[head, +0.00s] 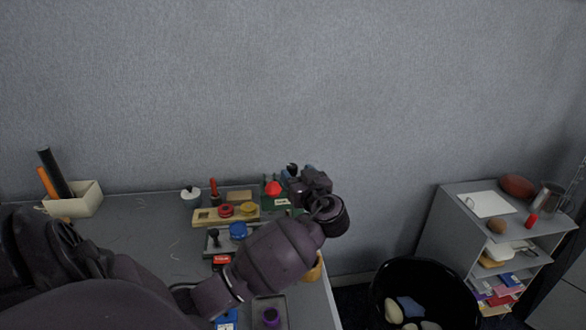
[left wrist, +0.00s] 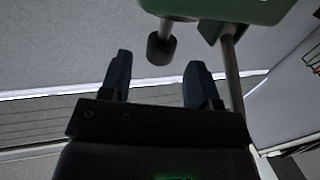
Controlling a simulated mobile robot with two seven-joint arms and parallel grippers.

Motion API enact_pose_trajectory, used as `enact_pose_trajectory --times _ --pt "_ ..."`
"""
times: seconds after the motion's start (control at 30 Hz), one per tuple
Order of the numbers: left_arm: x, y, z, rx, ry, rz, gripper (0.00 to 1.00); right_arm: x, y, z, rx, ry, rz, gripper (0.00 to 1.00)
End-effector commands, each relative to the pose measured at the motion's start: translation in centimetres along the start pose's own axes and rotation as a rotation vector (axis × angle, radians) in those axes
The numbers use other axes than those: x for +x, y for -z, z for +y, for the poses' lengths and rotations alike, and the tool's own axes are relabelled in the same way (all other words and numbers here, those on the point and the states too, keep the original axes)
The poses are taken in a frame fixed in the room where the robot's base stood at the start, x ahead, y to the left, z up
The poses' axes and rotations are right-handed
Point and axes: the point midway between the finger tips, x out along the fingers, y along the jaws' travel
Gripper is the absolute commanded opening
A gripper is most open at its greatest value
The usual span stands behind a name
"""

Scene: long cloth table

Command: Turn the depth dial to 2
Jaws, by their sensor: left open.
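A green device (head: 268,185) with a red knob (head: 273,188) and a white label stands at the back right of the table. My left gripper (head: 291,171) is at its right side and hides part of it. In the left wrist view a green body (left wrist: 235,8) fills the top, with a dark knob (left wrist: 160,50) on a short grey rod and a longer grey post beside it. My left gripper (left wrist: 160,85) is open there, its fingers apart and nothing between them. The knob appears beyond the fingertips. I cannot make out a depth dial's marks or number. My right gripper is not in view.
My left arm covers the table's front right. A pen box (head: 86,200) is at left. A black bin (head: 378,290) and grey shelf (head: 433,235) are right.

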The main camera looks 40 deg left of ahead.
Motion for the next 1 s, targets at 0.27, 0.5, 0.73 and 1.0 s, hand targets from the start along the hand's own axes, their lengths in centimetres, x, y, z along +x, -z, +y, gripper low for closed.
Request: enact_pose_trajectory --times 0.27,0.5,0.73,1.0 --pt "2.6 0.0 0.0 -0.001 -0.001 0.000 0.56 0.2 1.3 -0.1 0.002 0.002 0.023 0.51" --pt "2.9 0.0 0.0 -0.001 -0.001 0.000 0.56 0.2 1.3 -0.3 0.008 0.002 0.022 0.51" --pt "2.9 0.0 0.0 0.000 -0.001 -0.001 0.38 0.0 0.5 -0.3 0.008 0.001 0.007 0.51" --pt "2.9 0.0 0.0 -0.001 0.000 -0.001 0.08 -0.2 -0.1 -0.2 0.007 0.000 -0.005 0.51"
